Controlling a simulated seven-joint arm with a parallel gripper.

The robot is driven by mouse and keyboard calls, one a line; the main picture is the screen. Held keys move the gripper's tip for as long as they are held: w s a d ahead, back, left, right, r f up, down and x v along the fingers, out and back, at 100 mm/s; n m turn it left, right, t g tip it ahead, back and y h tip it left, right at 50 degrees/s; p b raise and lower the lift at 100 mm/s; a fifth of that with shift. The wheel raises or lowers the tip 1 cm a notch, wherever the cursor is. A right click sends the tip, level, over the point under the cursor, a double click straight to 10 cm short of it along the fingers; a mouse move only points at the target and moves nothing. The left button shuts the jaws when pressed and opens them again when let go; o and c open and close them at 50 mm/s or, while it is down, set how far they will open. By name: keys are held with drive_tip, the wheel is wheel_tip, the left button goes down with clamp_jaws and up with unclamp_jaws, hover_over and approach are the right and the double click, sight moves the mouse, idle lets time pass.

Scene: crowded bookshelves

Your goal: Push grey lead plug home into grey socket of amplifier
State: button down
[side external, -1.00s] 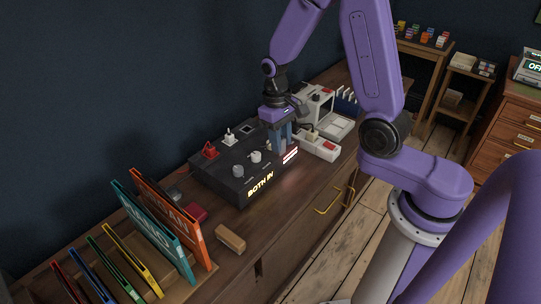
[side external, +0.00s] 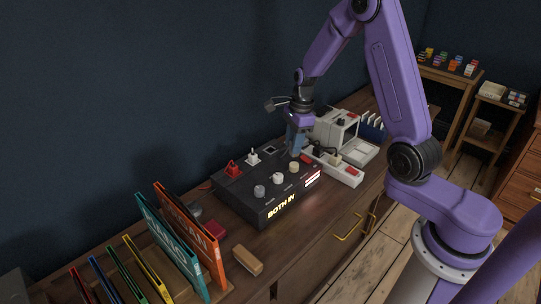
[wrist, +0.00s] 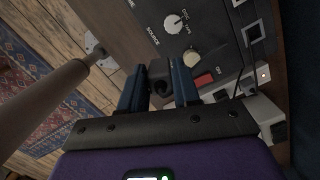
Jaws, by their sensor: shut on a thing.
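The dark amplifier (side external: 265,195) stands on the wooden cabinet top, its lit front reading "BOTH IN". A red plug (side external: 232,168) and a pale grey-white plug (side external: 253,157) stand upright in its top. I cannot tell how deep they sit. A square socket (side external: 269,150) to their right looks empty. My gripper (side external: 296,150) is above the amplifier's right end, pointing down. In the wrist view, a dark block with a round face (wrist: 158,78) is between the two blue fingers, which are shut on it. I cannot tell whether it is a plug.
Three knobs (side external: 277,178) line the amplifier's top. A white power strip (side external: 335,168) and a white device (side external: 338,130) stand close on the right. Upright books (side external: 180,235), a wooden block (side external: 247,261) and a dark red box (side external: 212,230) are on the left.

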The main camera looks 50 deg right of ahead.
drive_tip(key=w+d+f+m, duration=0.2)
drive_tip(key=w+f+m, duration=0.1)
drive_tip(key=w, duration=0.3)
drive_tip(key=w+d+f+m+h, duration=0.1)
drive_tip(key=w+d+f+m, duration=0.2)
drive_tip(key=w+m, duration=0.3)
drive_tip(key=w+d+f+m, duration=0.3)
drive_tip(key=w+f+m, duration=0.1)
drive_tip(key=w, duration=0.1)
drive_tip(key=shift+w+d+m+t, duration=0.2)
drive_tip(key=shift+w+m+t, duration=0.1)
drive_tip(key=shift+w+t, duration=0.1)
drive_tip(key=shift+w+f, duration=0.15)
drive_tip(key=shift+f, duration=1.65)
drive_tip(key=shift+f, duration=0.35)
